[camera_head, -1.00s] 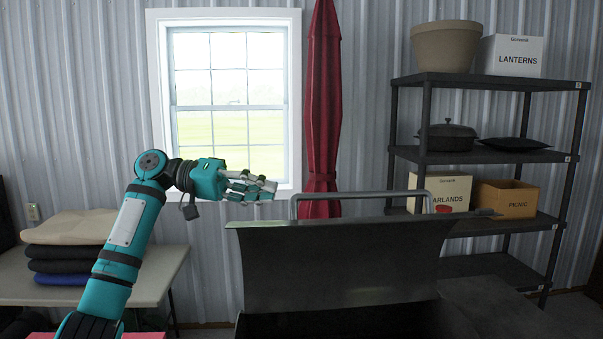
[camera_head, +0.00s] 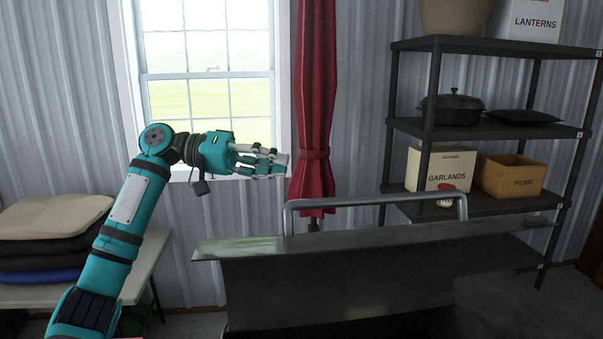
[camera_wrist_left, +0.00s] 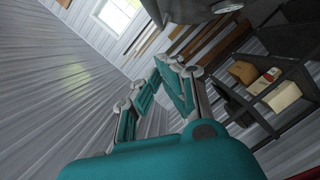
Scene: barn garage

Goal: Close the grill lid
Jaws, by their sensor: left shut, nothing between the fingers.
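The dark grill lid (camera_head: 340,285) stands raised in the lower middle of the head view, its inner side facing me. Its bar handle (camera_head: 375,199) shows above and behind the lid's upper edge. My left gripper (camera_head: 284,164) is shut and empty, up and to the left of the handle, apart from it and from the lid. In the left wrist view its fingers (camera_wrist_left: 172,68) point away, with nothing between them. The grill's body is mostly below the picture or in dark shadow. My right gripper does not show.
A black shelf unit (camera_head: 410,125) stands right of the lid, holding a GARLANDS box (camera_head: 441,168), a PICNIC box (camera_head: 511,176) and a black pot (camera_head: 452,109). Folded cushions (camera_head: 50,217) lie on a table at left.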

